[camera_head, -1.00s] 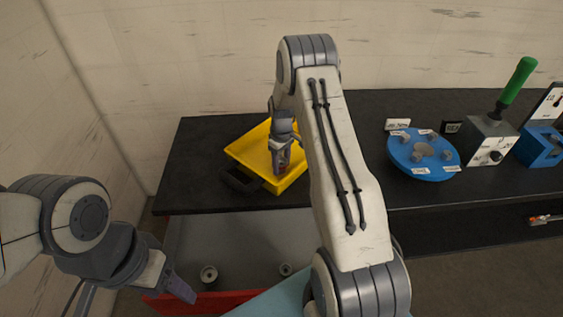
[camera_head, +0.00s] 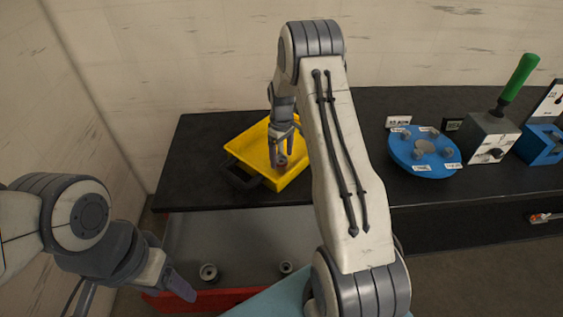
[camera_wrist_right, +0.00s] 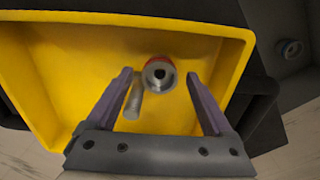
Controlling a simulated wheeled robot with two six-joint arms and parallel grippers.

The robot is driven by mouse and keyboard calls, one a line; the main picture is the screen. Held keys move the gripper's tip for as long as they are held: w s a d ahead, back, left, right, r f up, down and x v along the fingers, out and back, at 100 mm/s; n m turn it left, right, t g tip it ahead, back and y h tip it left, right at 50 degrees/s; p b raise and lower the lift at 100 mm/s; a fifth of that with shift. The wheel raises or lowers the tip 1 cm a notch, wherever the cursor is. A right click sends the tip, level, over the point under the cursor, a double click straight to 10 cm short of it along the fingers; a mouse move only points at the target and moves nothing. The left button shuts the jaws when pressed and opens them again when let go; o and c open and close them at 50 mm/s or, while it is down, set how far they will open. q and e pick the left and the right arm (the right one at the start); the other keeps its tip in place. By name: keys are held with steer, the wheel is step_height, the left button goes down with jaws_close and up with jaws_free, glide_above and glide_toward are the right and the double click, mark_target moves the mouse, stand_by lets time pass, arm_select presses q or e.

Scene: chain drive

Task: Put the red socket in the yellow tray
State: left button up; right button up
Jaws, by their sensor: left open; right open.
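The yellow tray (camera_head: 247,148) stands on the black bench top. The red socket (camera_wrist_right: 160,73), a metal ring with a red band, is inside the tray in the right wrist view; it also shows small in the head view (camera_head: 281,160). My right gripper (camera_head: 284,150) is over the tray with its jaws apart. In the right wrist view the socket is between and beyond the open fingers (camera_wrist_right: 163,90), with a gap on each side. A grey cylindrical pin (camera_wrist_right: 134,101) lies beside the socket. My left gripper (camera_head: 178,280) is low at the left, away from the tray.
A blue round plate (camera_head: 408,160) with several grey parts and labels is on the bench at right. A grey block with a green-handled lever (camera_head: 490,138) stands further right. Two grey ring parts (camera_head: 208,272) lie in a red-edged grey bin (camera_head: 205,304) below.

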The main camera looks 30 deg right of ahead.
step_height(320, 180, up, 9)
steer(key=b, duration=0.2)
steer(key=s+a+r+n, duration=0.1)
steer(key=s+a+r, duration=0.15)
steer(key=a, duration=0.45)
steer(key=s+a+r, duration=0.2)
steer(key=s+a, duration=0.1)
steer(key=a, duration=0.4)
steer(key=s+a+r+n, duration=0.1)
steer(key=s+a+r, duration=0.2)
steer(key=a, duration=0.4)
arm_select(q)
step_height(320, 180, down, 2)
arm_select(e)
steer(key=s+a, duration=0.4)
steer(key=s, duration=0.8)
steer(key=s+a+n+y, duration=0.1)
steer(key=s+a, duration=0.3)
steer(key=s, duration=0.8)
steer(key=shift+a, duration=0.2)
arm_select(q)
steer(key=shift+c, duration=0.3)
arm_select(e)
steer(key=shift+c, duration=0.3)
